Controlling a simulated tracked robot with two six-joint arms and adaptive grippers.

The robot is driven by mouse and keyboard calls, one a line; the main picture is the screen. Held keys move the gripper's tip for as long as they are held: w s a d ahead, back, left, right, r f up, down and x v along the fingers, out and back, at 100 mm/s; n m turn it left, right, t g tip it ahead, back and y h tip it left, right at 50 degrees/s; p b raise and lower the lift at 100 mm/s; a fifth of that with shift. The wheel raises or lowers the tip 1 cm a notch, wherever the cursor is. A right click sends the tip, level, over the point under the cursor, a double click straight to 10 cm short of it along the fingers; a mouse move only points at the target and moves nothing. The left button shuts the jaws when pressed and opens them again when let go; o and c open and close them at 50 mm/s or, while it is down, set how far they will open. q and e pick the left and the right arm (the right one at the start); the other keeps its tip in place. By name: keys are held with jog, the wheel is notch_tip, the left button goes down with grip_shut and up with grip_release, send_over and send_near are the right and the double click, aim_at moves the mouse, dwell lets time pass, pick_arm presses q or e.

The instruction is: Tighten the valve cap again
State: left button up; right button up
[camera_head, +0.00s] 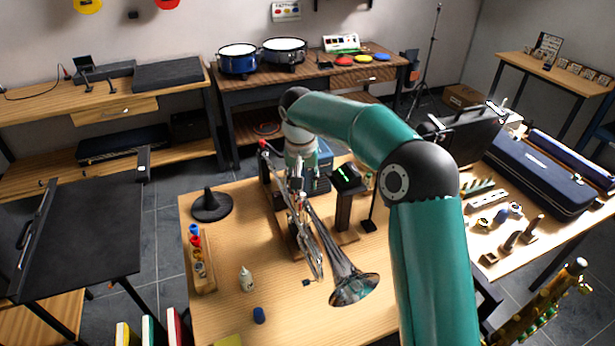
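A silver trumpet lies across a wooden stand on the light wood table, its bell (354,289) toward the front. Its valve section is mostly hidden by my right gripper (299,205), which points down over it from above. The valve cap cannot be made out on its own. The grey fingers blend with the silver tubing, so I cannot tell whether they are open or shut, or touching the trumpet. My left gripper is not in view.
On the table (225,270) stand a black cone on a round base (210,204), a wooden rack with coloured pieces (200,262), a white bottle (247,279) and a blue cap (259,315). A dark display (347,177) on a post stands right of the gripper.

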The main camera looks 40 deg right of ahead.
aim_at(305, 196)
jog(key=n, duration=0.2)
jog(key=a+n, duration=0.1)
jog(key=n, duration=0.1)
jog(key=shift+s+y, duration=0.1)
jog(key=shift+y, duration=0.2)
jog(key=shift+d+f+n+t+y+b, duration=0.1)
jog(key=shift+d+f+n+y+b, duration=0.1)
jog(key=shift+f+n+b, duration=0.75)
jog(key=shift+d+f+n+t+y+b, duration=0.15)
jog(key=shift+f+n+b, duration=0.35)
jog(key=shift+f+b, duration=0.75)
jog(key=shift+d+f+n+t+y+b, duration=0.1)
jog(key=shift+d+f+n+y+b, duration=0.15)
jog(key=shift+f+n+b, duration=0.8)
jog(key=shift+f+m, duration=0.2)
jog(key=shift+m, duration=0.1)
grip_shut()
